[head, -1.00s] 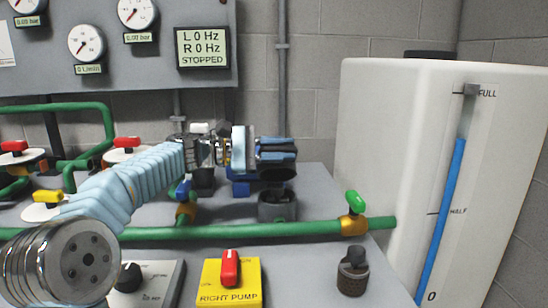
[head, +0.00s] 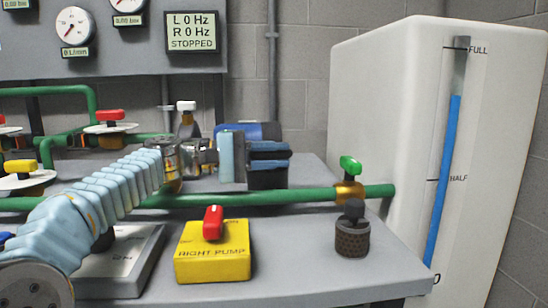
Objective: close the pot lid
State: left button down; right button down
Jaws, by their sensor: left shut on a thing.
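My left gripper (head: 270,154) reaches in from the left and points right, with dark blue fingers. It is shut on a small dark thing, probably the pot lid, mostly hidden between the fingers. My right gripper is not in view.
A white tank (head: 385,110) is at right.

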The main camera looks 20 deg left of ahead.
pick_arm(q)
jog(key=shift+f, duration=0.15)
dwell(0.3)
jog(key=c, duration=1.1)
grip_release()
jog(key=shift+o, duration=0.2)
jog(key=shift+a, duration=0.1)
jog(key=p+v, duration=0.1)
jog(key=v, duration=1.1)
jog(key=shift+s+a, duration=0.15)
jog(key=shift+a, duration=0.15)
jog(key=shift+s+a, duration=0.25)
jog(key=shift+a, duration=0.2)
